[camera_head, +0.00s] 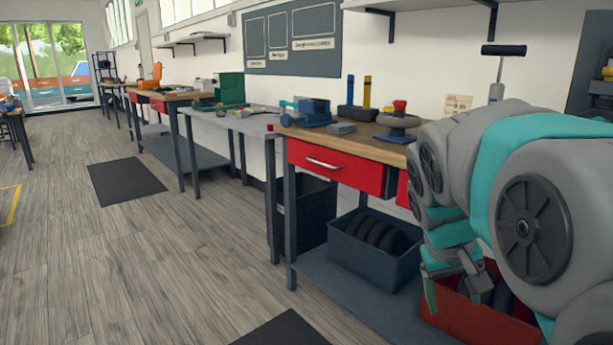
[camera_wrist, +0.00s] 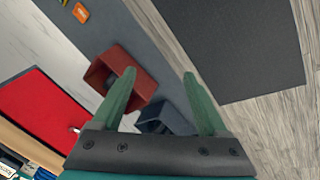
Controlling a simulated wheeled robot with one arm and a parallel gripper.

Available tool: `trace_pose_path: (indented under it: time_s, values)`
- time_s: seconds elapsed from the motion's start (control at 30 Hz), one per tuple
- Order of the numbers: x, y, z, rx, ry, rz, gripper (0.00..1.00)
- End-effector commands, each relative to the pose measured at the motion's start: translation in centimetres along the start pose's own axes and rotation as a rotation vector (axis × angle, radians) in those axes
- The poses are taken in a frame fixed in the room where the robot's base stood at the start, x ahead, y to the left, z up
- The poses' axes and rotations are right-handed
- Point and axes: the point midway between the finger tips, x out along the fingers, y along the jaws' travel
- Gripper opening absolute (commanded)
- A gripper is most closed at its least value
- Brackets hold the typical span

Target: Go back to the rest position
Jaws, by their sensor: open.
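My gripper (camera_head: 455,290) hangs low at the right in the head view, in front of the lower shelf of the nearest workbench. In the wrist view my gripper (camera_wrist: 160,95) shows two green fingers set wide apart, with nothing between them held. Beyond the fingers in the wrist view are a red bin (camera_wrist: 138,82) and a dark grey bin (camera_wrist: 163,118) on the lower shelf. My folded arm covers the right part of the head view and hides part of the bench.
The near workbench (camera_head: 372,146) has a red drawer (camera_head: 335,167) and carries a blue vise (camera_head: 312,112). A dark bin (camera_head: 378,262) with tyres and a red bin (camera_head: 480,320) stand on its lower shelf. Dark mats (camera_head: 125,181) lie on the floor. The wooden floor at left is clear.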

Motion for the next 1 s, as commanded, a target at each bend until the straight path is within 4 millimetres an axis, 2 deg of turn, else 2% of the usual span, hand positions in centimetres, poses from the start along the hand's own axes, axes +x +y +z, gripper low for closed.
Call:
trace_pose_path:
  time_s: [0.03, 0.3, 0.4, 0.5, 0.67, 1.0]
  values:
    - [0.7, -1.2, 2.7, -0.012, -0.032, -0.033, 0.77]
    - [4.5, -8.0, 16.9, -0.058, -0.220, -0.211, 0.77]
    - [5.3, -9.8, 20.9, -0.064, -0.270, -0.258, 0.77]
    - [5.8, -11.0, 23.5, -0.068, -0.306, -0.290, 0.77]
    - [6.1, -11.7, 25.2, -0.070, -0.329, -0.311, 0.77]
    - [6.1, -11.8, 25.2, -0.070, -0.330, -0.311, 0.77]
